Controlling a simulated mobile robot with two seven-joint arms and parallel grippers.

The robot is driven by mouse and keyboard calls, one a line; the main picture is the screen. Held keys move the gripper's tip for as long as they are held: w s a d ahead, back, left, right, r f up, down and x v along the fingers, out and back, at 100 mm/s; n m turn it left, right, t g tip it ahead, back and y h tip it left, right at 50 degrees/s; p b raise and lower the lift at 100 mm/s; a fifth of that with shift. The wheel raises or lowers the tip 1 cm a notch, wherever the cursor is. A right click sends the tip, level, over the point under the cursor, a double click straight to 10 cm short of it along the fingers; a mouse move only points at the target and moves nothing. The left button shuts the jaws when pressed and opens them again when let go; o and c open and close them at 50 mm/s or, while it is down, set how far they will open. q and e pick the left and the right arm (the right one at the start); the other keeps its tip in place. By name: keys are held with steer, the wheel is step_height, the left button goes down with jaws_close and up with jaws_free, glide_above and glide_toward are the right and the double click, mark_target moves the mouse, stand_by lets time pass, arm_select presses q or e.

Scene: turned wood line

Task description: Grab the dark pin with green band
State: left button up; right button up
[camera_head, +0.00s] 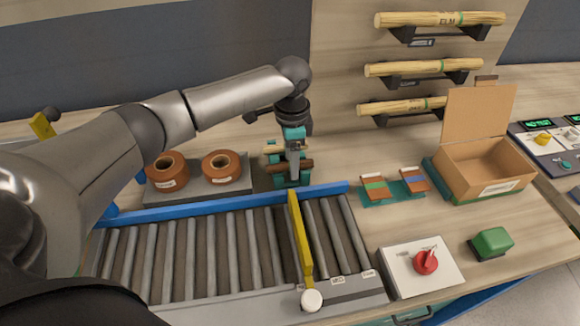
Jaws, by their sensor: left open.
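My left gripper (295,152) points down over a small teal rack (291,181) behind the roller conveyor. It is open, with its fingers around the rack's upper area. A dark brown pin (303,164) lies across the rack at the fingers; I cannot tell whether they touch it. A light wooden pin (272,149) lies just behind it. The gripper covers part of both pins, and a green band on the dark one cannot be made out. My right gripper is not in view.
A roller conveyor (200,254) with blue rail and yellow bar (300,240) lies in front. Brown spools (222,165) stand left of the rack. Banded brown pieces (375,188), an open carton (485,160) and a red-knob box (424,264) are right. Wooden rods (425,68) hang behind.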

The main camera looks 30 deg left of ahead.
arm_select(q)
jaws_close()
stand_by(0.5)
